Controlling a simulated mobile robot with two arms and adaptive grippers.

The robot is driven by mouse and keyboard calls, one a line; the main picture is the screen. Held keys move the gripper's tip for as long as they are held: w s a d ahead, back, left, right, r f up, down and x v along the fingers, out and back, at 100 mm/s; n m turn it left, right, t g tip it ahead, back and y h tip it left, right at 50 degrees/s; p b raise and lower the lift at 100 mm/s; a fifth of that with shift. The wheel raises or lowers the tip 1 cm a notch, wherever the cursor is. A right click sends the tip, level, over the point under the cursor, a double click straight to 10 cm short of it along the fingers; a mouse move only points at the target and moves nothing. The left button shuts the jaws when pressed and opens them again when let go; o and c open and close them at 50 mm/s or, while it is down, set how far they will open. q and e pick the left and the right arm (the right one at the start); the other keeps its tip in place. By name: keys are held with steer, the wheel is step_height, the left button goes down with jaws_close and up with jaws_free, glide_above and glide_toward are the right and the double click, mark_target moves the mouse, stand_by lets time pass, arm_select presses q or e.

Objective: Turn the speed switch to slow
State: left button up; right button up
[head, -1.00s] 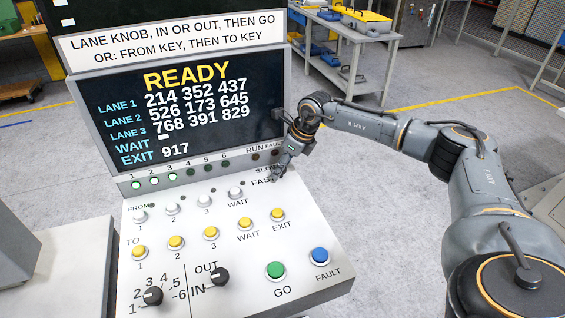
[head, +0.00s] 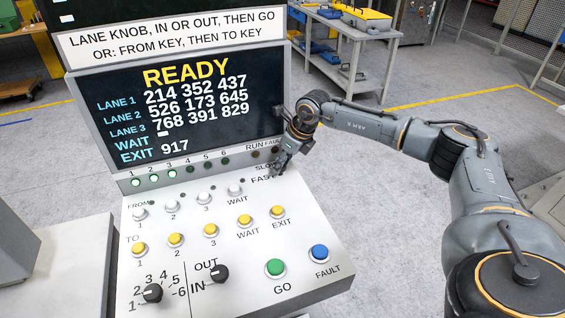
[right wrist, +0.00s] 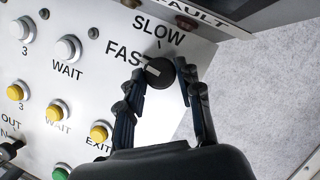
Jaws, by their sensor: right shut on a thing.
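The speed switch is a small round black knob (right wrist: 160,73) at the panel's right edge, in the right wrist view. Its labels SLOW (right wrist: 159,30) and FAST (right wrist: 124,53) are printed above it and to its left. A white mark on the knob faces left, toward FAST. My right gripper (right wrist: 159,70) has one finger on each side of the knob and is shut on it. In the head view my right gripper (head: 280,168) is over the panel's upper right, hiding the switch and part of its labels. My left gripper is not in view.
The control panel (head: 240,210) carries white keys, yellow keys, a green GO button (head: 275,268), a blue FAULT button (head: 319,252) and two black knobs lower left. The screen (head: 180,105) above reads READY. Open floor lies right of the panel.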

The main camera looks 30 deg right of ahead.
steer(key=m, duration=0.1)
steer(key=m+h+b, duration=0.1)
steer(key=shift+a+f+m, duration=0.15)
steer(key=shift+f+m, duration=0.05)
steer(key=shift+m, duration=0.1)
steer(key=m+h+b, duration=0.1)
steer(key=m+b, duration=0.1)
steer(key=shift+a+f+m, duration=0.1)
steer(key=shift+m, duration=0.2)
steer(key=m+h+b, duration=0.1)
steer(key=m+b, duration=0.1)
steer(key=m, duration=0.1)
steer(key=shift+a+b, duration=0.15)
steer(key=shift+b, duration=0.25)
steer(key=shift+r+m+h+b, duration=0.2)
steer(key=shift+m+h+b, duration=0.45)
steer(key=shift+m, duration=0.55)
steer(key=o, duration=1.1)
steer(key=shift+r, duration=0.15)
steer(key=v, duration=1.1)
steer(key=shift+a+r, duration=0.1)
steer(key=shift+r, duration=0.3)
